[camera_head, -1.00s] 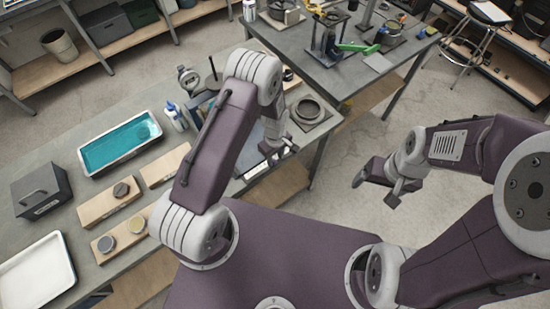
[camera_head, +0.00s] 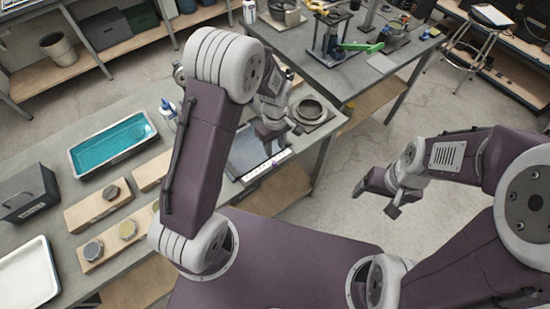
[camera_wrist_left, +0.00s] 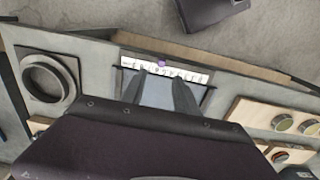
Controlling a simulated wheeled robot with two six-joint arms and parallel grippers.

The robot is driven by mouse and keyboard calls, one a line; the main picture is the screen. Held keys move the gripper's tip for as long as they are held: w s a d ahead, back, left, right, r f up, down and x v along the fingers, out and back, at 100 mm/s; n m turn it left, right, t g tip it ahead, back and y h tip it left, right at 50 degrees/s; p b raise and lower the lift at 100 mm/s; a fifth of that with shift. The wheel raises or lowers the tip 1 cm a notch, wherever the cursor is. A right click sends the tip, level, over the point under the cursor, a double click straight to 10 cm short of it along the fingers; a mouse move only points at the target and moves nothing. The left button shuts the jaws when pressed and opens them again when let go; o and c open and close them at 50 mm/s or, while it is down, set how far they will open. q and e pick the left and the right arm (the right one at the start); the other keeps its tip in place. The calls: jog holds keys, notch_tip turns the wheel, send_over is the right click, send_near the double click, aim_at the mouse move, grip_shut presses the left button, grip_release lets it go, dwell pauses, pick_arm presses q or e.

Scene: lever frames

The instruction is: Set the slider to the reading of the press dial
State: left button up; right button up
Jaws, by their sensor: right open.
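The slider is a white marked strip (camera_wrist_left: 190,73) along the front edge of the left bench, with a small purple knob (camera_wrist_left: 162,64) on it. The strip also shows in the head view (camera_head: 266,166). My left gripper (camera_wrist_left: 159,80) is open and empty, its fingers pointing at the strip just short of the knob. In the head view, the gripper is over the bench by the dark panel, largely hidden by my wrist. A press dial cannot be made out with a legible reading; my left arm covers part of the bench. My right gripper (camera_head: 374,198) is open over the floor, away from the bench.
A ring-shaped fixture (camera_head: 310,110) stands right of the slider. Wooden blocks with round knobs (camera_head: 98,205), a teal tray (camera_head: 112,145), a dark box (camera_head: 28,192) and a white tray (camera_head: 28,275) lie to the left. Another bench (camera_head: 345,75) stands behind.

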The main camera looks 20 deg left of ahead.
aim_at(274, 163)
pick_arm(q)
jog(key=shift+s+f+b, duration=0.1)
jog(key=shift+f+b, duration=0.25)
jog(key=shift+f, duration=0.2)
jog(key=shift+r, duration=0.3)
jog(key=shift+p, duration=0.3)
notch_tip(274, 163, down, 9)
jog(key=shift+r+p, duration=0.1)
jog(key=shift+p, duration=0.35)
grip_shut()
pick_arm(e)
jog(key=shift+f, duration=0.65)
